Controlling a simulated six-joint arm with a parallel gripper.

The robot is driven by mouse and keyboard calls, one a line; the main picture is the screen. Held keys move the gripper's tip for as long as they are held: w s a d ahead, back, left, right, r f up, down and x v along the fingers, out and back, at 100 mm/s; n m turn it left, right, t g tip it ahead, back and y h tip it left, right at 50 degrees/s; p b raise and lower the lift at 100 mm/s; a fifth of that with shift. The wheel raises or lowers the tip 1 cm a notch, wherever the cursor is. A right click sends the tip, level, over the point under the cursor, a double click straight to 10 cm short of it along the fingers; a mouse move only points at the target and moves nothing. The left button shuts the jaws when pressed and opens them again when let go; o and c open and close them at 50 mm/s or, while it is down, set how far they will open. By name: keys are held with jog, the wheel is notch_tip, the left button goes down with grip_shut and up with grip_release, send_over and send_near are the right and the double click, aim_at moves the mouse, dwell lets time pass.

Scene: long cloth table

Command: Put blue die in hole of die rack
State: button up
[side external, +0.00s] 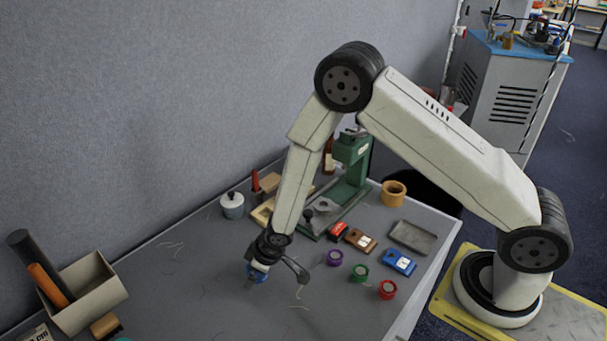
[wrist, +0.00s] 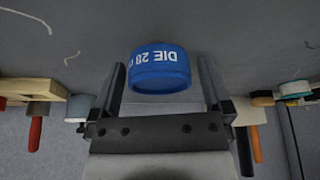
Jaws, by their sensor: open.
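The blue die (wrist: 160,68) is a short round cylinder with white lettering, upside down in the wrist view. It sits between the two open fingers of my gripper (wrist: 162,64), with a visible gap on each side. In the side external view the blue die (side external: 258,278) shows only partly under my gripper (side external: 259,270), low over the table. A light wooden piece (side external: 262,213), possibly the die rack, lies near the wall behind my arm; its holes cannot be made out. A wooden block (wrist: 30,90) also shows at the left of the wrist view.
Purple (side external: 334,257), green (side external: 359,273) and red (side external: 387,289) round pieces stand right of my gripper. A green press (side external: 350,165), a lidded pot (side external: 232,204) and a grey tray (side external: 409,236) stand farther back. A beige bin (side external: 93,292) stands at left. The table left of my gripper is mostly clear.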

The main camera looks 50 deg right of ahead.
dwell(0.4)
grip_shut()
jog(key=shift+r, duration=0.2)
jog(key=shift+r, duration=1.3)
jog(key=s+d+r, duration=0.3)
jog(key=s+r, duration=0.7)
jog(key=s, duration=0.3)
jog(key=shift+s, duration=0.3)
